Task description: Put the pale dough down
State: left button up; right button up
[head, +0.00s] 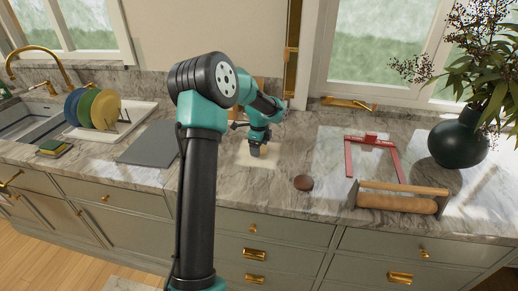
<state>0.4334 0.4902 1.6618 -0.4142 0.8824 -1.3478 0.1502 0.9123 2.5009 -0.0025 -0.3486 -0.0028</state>
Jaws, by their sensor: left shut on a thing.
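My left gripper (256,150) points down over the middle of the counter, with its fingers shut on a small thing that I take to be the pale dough. The dough is too small and too hidden by the fingers to make out clearly. A pale, flat, squarish patch (270,160) lies on the counter right under and around the fingertips. I cannot tell whether the held thing touches it. My right gripper is not in view.
Further right are a red frame (348,158), a rolling pin (397,202) and a dark vase (455,144). A grey board (148,143) and a rack of plates (140,115) are left.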

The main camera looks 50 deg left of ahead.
pick_arm(q)
jog(key=shift+f, duration=0.4)
jog(key=shift+f, duration=0.2)
jog(key=o, duration=0.6)
jog(key=shift+r, duration=0.1)
notch_tip(320, 180, up, 12)
jog(key=shift+r, duration=0.1)
dwell(0.6)
